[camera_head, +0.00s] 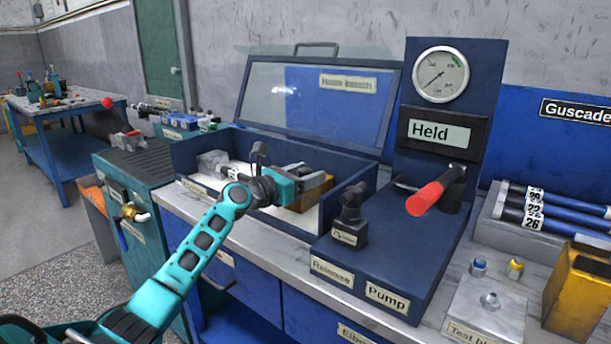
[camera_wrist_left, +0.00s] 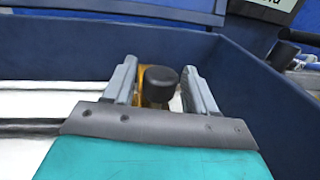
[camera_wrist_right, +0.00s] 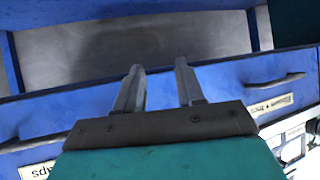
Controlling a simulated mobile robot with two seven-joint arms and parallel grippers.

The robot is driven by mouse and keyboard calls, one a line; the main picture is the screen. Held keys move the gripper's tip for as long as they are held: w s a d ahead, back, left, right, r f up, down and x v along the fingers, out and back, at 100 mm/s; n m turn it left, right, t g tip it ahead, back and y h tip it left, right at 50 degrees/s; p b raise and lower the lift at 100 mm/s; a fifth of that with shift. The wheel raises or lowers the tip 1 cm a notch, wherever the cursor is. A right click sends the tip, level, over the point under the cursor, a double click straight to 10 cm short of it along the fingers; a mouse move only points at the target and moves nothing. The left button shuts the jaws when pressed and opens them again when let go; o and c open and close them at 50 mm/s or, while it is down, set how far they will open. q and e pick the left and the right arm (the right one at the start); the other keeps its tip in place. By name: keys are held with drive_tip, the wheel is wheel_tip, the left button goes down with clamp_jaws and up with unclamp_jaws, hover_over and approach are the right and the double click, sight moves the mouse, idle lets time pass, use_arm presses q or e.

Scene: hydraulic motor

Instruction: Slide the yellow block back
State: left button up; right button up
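The yellow block (camera_head: 312,194) is inside the blue open-lidded case (camera_head: 352,182), towards its right end. In the left wrist view the yellow block (camera_wrist_left: 155,68) carries a black round knob (camera_wrist_left: 160,82). My left gripper (camera_head: 318,177) reaches into the case over the block. In the left wrist view its fingers (camera_wrist_left: 160,90) stand apart on either side of the knob, with narrow gaps showing. Whether a finger touches it lower down is hidden. My right gripper (camera_wrist_right: 159,88) is open and empty, facing blue drawer fronts; it is outside the head view.
The case's right wall (camera_wrist_left: 262,90) is close to the left gripper. A pump unit with a red-handled lever (camera_head: 436,190) and a gauge panel (camera_head: 440,75) stands right of the case. A grey block (camera_head: 212,163) sits at the case's left end. The raised clear lid (camera_head: 315,100) is behind.

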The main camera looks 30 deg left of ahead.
use_arm(q)
clamp_jaws()
drive_tip(key=d+p, duration=0.3)
drive_tip(key=p, duration=0.1)
drive_tip(key=shift+s+d+r, duration=0.15)
drive_tip(key=shift+d+r, duration=0.05)
drive_tip(key=shift+d, duration=0.15)
drive_tip(key=shift+d+f+p, duration=0.25)
drive_tip(key=shift+d+p, duration=0.15)
drive_tip(key=shift+d, duration=0.15)
drive_tip(key=shift+o, duration=0.4)
unclamp_jaws()
drive_tip(key=shift+a, duration=0.1)
drive_tip(key=shift+s, duration=0.2)
